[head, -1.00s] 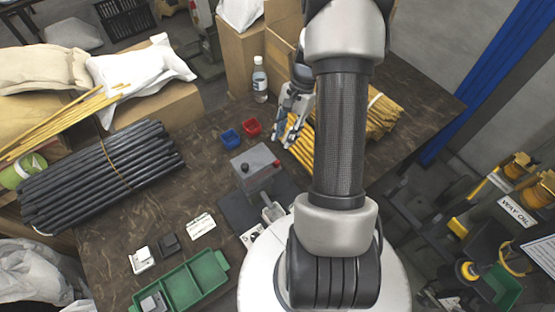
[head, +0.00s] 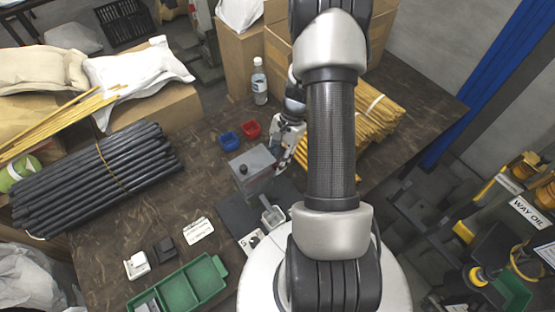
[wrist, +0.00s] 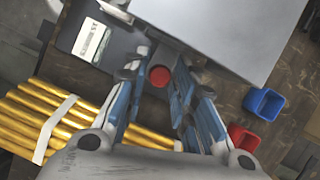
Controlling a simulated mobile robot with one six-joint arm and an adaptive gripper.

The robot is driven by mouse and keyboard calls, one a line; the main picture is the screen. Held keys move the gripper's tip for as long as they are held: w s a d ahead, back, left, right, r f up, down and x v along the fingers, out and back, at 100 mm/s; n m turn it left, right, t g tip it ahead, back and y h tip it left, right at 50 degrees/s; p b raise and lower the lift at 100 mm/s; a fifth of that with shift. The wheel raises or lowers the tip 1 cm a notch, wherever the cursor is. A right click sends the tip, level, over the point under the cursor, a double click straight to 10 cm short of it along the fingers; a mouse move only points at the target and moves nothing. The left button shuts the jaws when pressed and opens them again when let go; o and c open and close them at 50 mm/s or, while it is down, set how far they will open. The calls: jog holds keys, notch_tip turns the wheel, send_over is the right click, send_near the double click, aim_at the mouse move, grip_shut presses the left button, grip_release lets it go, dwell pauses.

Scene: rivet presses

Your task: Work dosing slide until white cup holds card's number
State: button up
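In the head view my gripper (head: 284,160) is at the box's right side and hides the red knob. A pale, square cup-like piece (head: 272,216) stands in front of the box; its contents are too small to tell.
A blue bin (head: 229,141) and a red bin (head: 250,129) stand behind the box. A bottle (head: 259,82) stands farther back. Yellow rods (head: 375,120) lie to the right, black rods (head: 95,175) to the left. A green tray (head: 190,285) is at the front.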

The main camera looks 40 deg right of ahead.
grip_shut()
dwell(0.3)
jog(key=d, duration=0.4)
jog(key=shift+s+p, duration=0.2)
jog(key=shift+p, duration=0.1)
jog(key=shift+o, duration=0.9)
grip_release()
jog(key=v, duration=1.2)
